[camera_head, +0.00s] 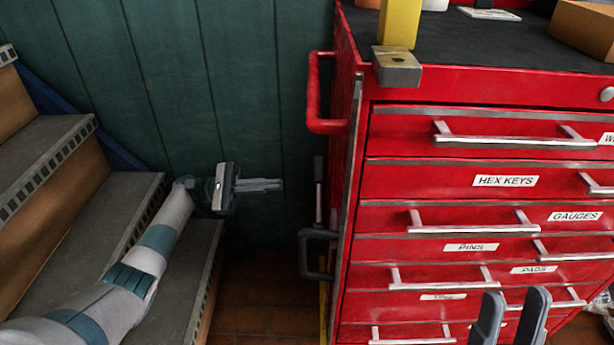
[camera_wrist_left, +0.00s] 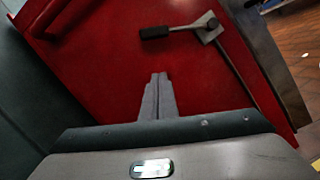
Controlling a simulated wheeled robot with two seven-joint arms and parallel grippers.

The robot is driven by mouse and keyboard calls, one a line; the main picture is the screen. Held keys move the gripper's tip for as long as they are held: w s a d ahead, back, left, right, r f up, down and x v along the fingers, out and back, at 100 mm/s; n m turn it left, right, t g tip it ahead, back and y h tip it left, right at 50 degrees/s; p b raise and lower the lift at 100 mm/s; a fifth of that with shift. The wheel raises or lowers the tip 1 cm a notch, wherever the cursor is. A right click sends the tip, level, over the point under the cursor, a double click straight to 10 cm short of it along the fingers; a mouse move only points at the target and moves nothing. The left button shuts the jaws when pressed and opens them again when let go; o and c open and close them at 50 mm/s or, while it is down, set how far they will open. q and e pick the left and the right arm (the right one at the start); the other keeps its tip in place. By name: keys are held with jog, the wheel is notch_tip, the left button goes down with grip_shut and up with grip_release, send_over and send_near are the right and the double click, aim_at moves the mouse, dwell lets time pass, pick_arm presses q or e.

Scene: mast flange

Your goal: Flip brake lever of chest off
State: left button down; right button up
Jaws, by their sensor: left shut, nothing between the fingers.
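The red chest (camera_head: 455,185) stands at the right in the head view, and its red side panel (camera_wrist_left: 105,80) fills much of the left wrist view. On that side is the brake lever (camera_wrist_left: 175,31), a metal bar with a black grip, pivoted on a metal plate (camera_wrist_left: 206,28). In the head view a dark, narrow part (camera_head: 318,185) beside the chest may be this lever; I cannot tell. My left gripper (camera_head: 281,185) is shut and empty, left of the chest. Its fingertips (camera_wrist_left: 158,76) are below the black grip in the wrist view, apart from it. My right gripper (camera_head: 516,294) is open before the drawers.
Stairs (camera_head: 100,190) stand at the left, close to my left arm. A red push handle (camera_head: 318,95) juts from the chest's upper left side, and a dark bracket (camera_head: 315,255) lower down. A yellow post (camera_head: 400,22) stands at the chest's top corner.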

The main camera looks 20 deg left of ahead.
aim_at(319, 193)
pick_arm(q)
jog(key=d+r, duration=0.5)
jog(key=d, duration=0.5)
jog(key=shift+s+r, duration=0.2)
jog(key=shift+r, duration=0.1)
jog(key=shift+r, duration=0.15)
dwell(0.4)
